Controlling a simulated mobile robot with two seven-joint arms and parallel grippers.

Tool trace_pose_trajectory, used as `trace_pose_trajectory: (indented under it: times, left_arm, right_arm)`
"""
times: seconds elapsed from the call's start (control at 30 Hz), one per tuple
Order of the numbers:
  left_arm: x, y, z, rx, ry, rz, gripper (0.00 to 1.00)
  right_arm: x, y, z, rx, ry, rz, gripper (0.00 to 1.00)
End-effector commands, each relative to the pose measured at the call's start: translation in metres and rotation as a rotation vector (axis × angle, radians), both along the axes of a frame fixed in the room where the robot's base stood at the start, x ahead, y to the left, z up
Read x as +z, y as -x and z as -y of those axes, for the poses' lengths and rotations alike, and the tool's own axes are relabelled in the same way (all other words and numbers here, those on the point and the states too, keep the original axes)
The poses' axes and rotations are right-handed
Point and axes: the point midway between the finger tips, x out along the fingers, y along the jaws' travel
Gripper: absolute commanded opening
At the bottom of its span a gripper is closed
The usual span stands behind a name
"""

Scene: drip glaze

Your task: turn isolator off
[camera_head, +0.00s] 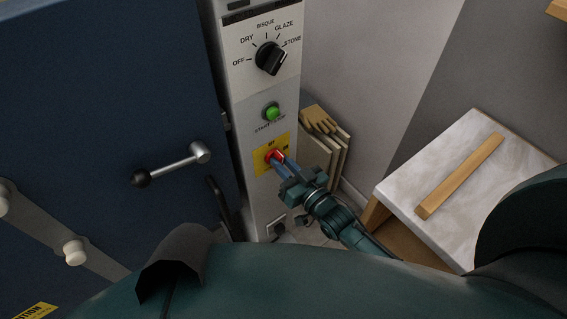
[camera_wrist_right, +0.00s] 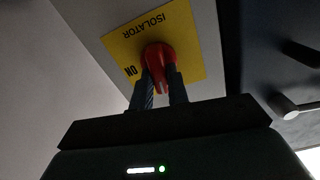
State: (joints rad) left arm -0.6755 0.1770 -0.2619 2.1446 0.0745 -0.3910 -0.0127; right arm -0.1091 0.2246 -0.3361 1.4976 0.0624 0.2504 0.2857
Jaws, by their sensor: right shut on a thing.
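The isolator is a red rotary knob (camera_head: 272,154) on a yellow plate (camera_head: 261,163), low on the white control panel. In the right wrist view the red knob (camera_wrist_right: 158,58) sits on the yellow plate (camera_wrist_right: 190,35), which reads ISOLATOR and ON. My right gripper (camera_head: 279,160) reaches up to the knob from the lower right. In the wrist view its two fingers (camera_wrist_right: 160,88) are on either side of the knob's grip, shut on it. The fingers cover part of the plate's lettering. My left gripper is not in view.
A blue door (camera_head: 110,90) with a lever handle (camera_head: 172,166) is left. A table (camera_head: 460,170) with a wooden bar stands right.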

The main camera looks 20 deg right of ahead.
Motion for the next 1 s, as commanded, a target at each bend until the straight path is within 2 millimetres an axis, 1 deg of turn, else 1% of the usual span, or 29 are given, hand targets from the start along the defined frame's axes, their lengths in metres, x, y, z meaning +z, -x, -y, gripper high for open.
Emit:
trace_pose_trajectory:
  times: [0.07,0.2,0.3,0.53,0.57,0.6,0.8,0.83,1.0]
  left_arm:
    - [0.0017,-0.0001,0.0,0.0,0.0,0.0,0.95]
    - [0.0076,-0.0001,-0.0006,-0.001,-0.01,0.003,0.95]
    - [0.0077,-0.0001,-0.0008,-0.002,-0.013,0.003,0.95]
    - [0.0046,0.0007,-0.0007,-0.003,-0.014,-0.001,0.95]
    - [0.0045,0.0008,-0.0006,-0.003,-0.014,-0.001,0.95]
    - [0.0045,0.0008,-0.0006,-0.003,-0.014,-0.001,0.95]
    - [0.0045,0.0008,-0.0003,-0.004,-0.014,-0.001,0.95]
    - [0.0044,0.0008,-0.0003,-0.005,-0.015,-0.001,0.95]
    - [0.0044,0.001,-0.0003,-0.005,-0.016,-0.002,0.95]
  right_arm:
    - [0.0006,0.0002,-0.0001,0.0,0.015,0.005,0.0]
    - [0.0016,0.0004,-0.0009,-0.001,0.123,0.045,0.0]
    - [0.0007,0.0006,-0.0013,-0.001,0.173,0.063,0.0]
    - [0.0,0.0006,-0.0012,0.0,0.18,0.065,0.0]
    - [0.0,0.0006,-0.0012,0.0,0.18,0.065,0.17]
    - [-0.0001,0.0006,-0.0012,0.0,0.18,0.065,0.2]
    - [-0.0001,0.0006,-0.0012,0.0,0.178,0.065,0.37]
    - [-0.0001,0.0006,-0.0013,0.0,0.178,0.065,0.38]
    - [0.0,0.0005,-0.0012,0.0,0.177,0.064,0.38]
